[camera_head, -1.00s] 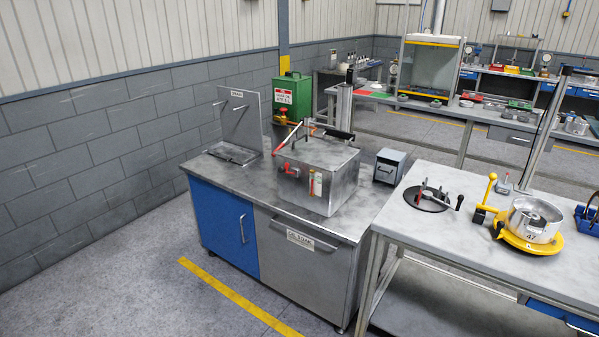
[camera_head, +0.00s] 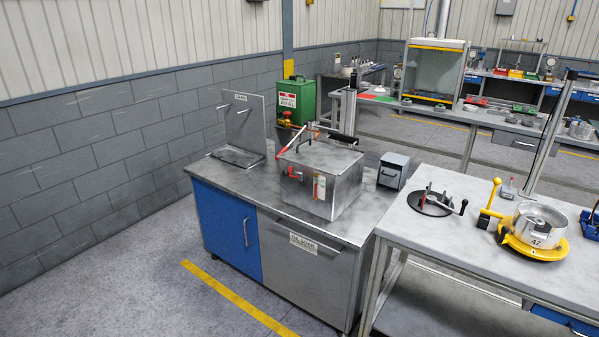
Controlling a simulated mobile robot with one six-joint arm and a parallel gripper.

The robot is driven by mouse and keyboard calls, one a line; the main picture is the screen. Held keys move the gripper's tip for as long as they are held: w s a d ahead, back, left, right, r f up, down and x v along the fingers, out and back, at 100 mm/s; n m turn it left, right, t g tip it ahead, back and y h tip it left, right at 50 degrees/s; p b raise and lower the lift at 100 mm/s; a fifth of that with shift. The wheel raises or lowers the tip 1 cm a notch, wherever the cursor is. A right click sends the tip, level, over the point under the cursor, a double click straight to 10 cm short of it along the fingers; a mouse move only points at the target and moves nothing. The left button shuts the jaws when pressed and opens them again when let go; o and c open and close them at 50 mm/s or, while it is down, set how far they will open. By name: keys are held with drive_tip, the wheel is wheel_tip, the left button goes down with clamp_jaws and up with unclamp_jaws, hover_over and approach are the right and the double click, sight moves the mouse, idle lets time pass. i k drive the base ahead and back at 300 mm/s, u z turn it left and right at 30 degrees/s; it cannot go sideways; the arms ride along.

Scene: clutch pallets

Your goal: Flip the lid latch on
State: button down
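A grey metal box with a flat lid (camera_head: 322,160) stands on the steel top of a cabinet marked "OIL SOAK". A small red latch (camera_head: 294,174) sits on the front face of the box, near the lid edge; it is too small to tell its position surely. A handle (camera_head: 309,140) stands on the lid, and a red bar (camera_head: 293,139) slants up behind its left edge. The lid looks closed. My gripper is not seen in this view.
A drain tray with a backplate (camera_head: 243,122) stands left of the box, a green can (camera_head: 294,100) behind it. A small grey box (camera_head: 393,170) stands to the right. The right bench (camera_head: 440,236) holds a black round fixture and a yellow-based pan. The floor in front is clear.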

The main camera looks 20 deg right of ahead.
sight(285, 173)
drive_tip(key=z, duration=0.1)
drive_tip(key=i, duration=1)
drive_tip(key=u, duration=0.4)
drive_tip(key=k, duration=1.4)
drive_tip(key=u, duration=1)
drive_tip(key=i, duration=1.1)
drive_tip(key=z, duration=0.05)
